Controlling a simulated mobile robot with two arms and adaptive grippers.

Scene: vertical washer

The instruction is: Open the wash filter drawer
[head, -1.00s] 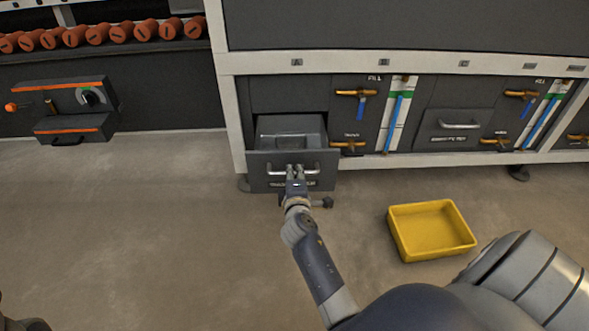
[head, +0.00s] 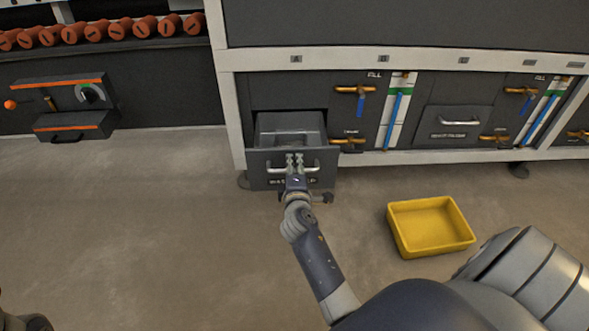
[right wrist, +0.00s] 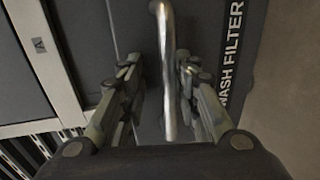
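The wash filter drawer (head: 262,172) is a dark grey box low in the cabinet's left bay. It is pulled out, with its front clear of the cabinet and its inside showing from above. Its metal bar handle (head: 311,168) runs across the front. The right wrist view shows the handle (right wrist: 167,75) and the label "WASH FILTER" beside it. My right gripper (head: 295,161) is at the middle of the handle. Its fingers (right wrist: 160,78) stand apart on either side of the bar, with gaps showing.
A yellow tray (head: 430,244) lies on the floor to the right. Orange-handled valves (head: 356,90) and a second, shut drawer (head: 455,128) are in the cabinet to the right. A dark unit with orange strips (head: 75,105) is at left. The floor left of my right arm is clear.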

